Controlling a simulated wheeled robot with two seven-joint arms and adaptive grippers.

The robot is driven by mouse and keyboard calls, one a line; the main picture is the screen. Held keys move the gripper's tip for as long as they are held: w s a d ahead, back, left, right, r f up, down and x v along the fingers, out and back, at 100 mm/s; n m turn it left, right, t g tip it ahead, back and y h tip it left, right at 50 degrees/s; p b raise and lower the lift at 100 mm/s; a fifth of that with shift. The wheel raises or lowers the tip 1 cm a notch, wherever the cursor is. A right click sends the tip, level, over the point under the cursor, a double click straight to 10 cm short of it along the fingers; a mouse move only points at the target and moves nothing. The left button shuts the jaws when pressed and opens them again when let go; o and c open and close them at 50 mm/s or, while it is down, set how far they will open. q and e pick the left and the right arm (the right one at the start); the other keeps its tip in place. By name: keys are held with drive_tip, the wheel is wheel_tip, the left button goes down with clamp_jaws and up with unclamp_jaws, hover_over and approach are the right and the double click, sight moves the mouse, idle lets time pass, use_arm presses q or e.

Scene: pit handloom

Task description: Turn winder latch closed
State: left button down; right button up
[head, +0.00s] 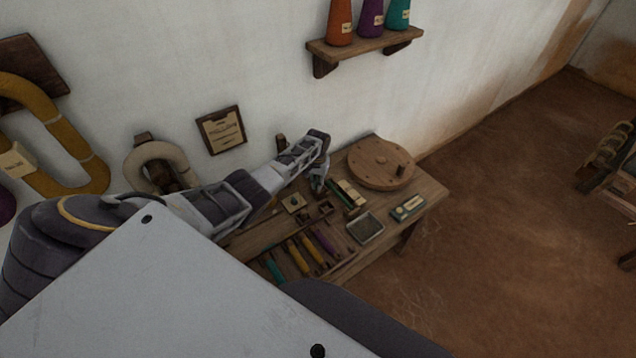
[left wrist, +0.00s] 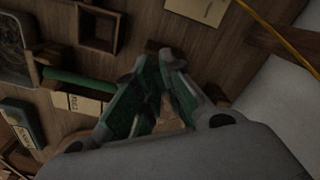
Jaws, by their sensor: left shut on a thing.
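The winder (head: 377,160) is a round wooden disc with a short peg, at the far right end of the wooden bench. My left gripper (head: 319,186) points down at the bench just left of the winder. In the left wrist view, its green-padded fingers (left wrist: 160,72) converge around a small brown wooden piece (left wrist: 170,112). This piece seems to be the winder latch, but the fingers hide most of it and its angle cannot be told. My right gripper is not in view.
The wooden bench (head: 427,192) carries a grey tray (head: 366,229), a labelled box (head: 408,208), small open boxes and several coloured bobbins (head: 299,256). A shelf (head: 366,45) with cones is on the wall above.

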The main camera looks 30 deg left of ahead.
use_arm(q)
drive_tip(key=m, duration=0.6)
drive_tip(key=shift+a+m, duration=0.1)
drive_tip(key=shift+m, duration=0.2)
idle(0.4)
drive_tip(key=c, duration=1.5)
unclamp_jaws()
drive_tip(key=shift+c, duration=0.2)
drive_tip(key=shift+r, duration=0.15)
wheel_tip(320, 180, up, 12)
drive_tip(key=shift+f, duration=0.25)
